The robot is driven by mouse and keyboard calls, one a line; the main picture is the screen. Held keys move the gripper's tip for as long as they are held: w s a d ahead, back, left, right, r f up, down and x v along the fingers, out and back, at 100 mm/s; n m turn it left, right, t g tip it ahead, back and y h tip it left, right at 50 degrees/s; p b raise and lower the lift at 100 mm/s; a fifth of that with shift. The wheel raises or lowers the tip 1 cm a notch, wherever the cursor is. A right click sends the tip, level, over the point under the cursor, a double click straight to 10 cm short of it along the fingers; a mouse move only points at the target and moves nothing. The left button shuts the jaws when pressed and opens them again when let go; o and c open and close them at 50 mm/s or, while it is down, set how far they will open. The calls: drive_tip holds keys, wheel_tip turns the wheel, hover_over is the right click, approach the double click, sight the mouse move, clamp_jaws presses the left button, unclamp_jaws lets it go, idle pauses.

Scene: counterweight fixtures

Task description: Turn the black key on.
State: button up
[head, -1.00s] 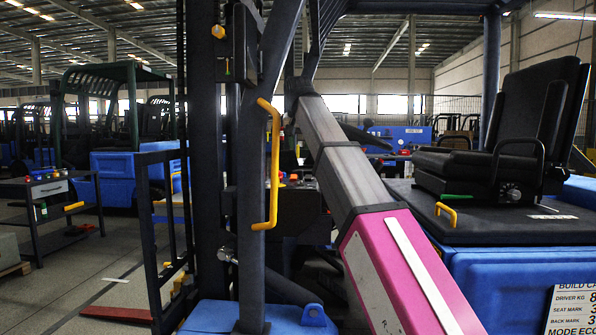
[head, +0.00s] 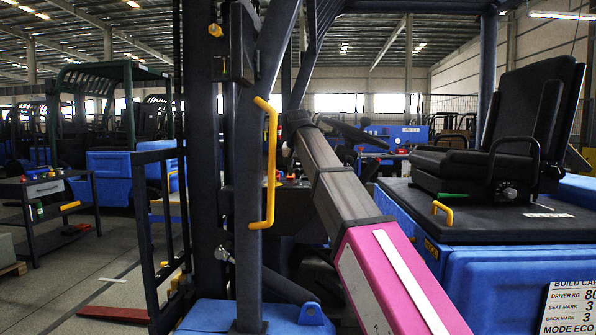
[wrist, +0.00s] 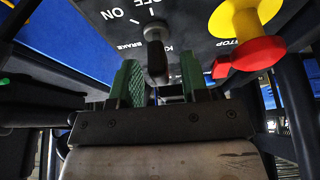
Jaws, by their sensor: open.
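The black key (wrist: 157,60) stands out from a dark panel (wrist: 95,12) in the wrist view, below a white dial mark and the letters ON and OF. My gripper (wrist: 160,72) is open, with green pads on its two fingers. The key shows in the gap between the fingertips, a little nearer the left one. I see no grip on it, and cannot tell how deep it sits between the pads. In the head view my arm reaches into the cab; the gripper and key are hidden there.
In the head view a yellow grab handle (head: 270,165) is left of my arm and a black seat (head: 510,130) is right.

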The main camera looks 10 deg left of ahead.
drive_tip(key=shift+c, duration=0.3)
clamp_jaws()
drive_tip(key=shift+m, duration=0.3)
drive_tip(key=m+h, duration=0.1)
drive_tip(key=m, duration=0.2)
drive_tip(key=shift+m+h, duration=0.3)
drive_tip(key=shift+m, duration=0.1)
drive_tip(key=shift+m+g+h, duration=0.6)
drive_tip(key=shift+m+h, duration=0.1)
drive_tip(key=shift+m, duration=1.5)
